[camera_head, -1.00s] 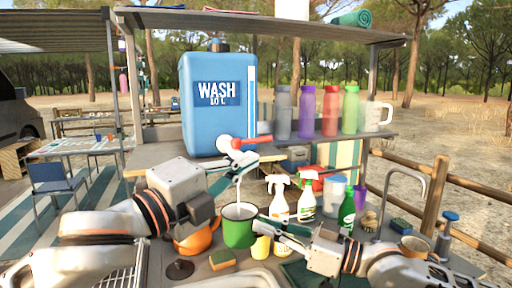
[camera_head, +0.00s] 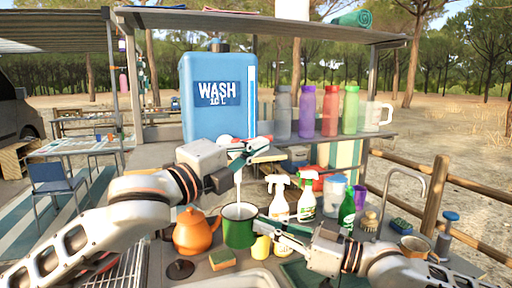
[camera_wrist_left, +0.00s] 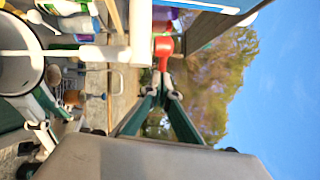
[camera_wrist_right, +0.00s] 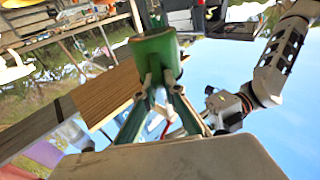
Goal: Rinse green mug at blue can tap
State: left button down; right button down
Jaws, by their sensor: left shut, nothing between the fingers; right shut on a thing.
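The blue water can (camera_head: 205,125) stands on the shelf at the back. Its tap is mostly hidden in the head view behind my left gripper (camera_head: 258,150); the red tap handle (camera_wrist_left: 163,46) shows in the left wrist view, just beyond the fingertips. A white stream of water (camera_head: 238,188) runs from the tap down into the green mug (camera_head: 238,232). The mug is upright under the tap. My right gripper (camera_head: 264,222) is shut on the mug's right side; the mug (camera_wrist_right: 155,55) also shows at its fingertips in the right wrist view. My left gripper is shut and empty at the tap.
An orange kettle (camera_head: 196,232) and a sponge (camera_head: 222,259) are left of and in front of the mug. Spray bottles (camera_head: 279,198) and a green bottle (camera_head: 347,210) stand close behind my right gripper. Several coloured bottles (camera_head: 306,112) line the shelf. A basin rim (camera_head: 245,278) is in front.

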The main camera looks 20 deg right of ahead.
pick_arm(q)
jog(key=shift+w+d, duration=0.55)
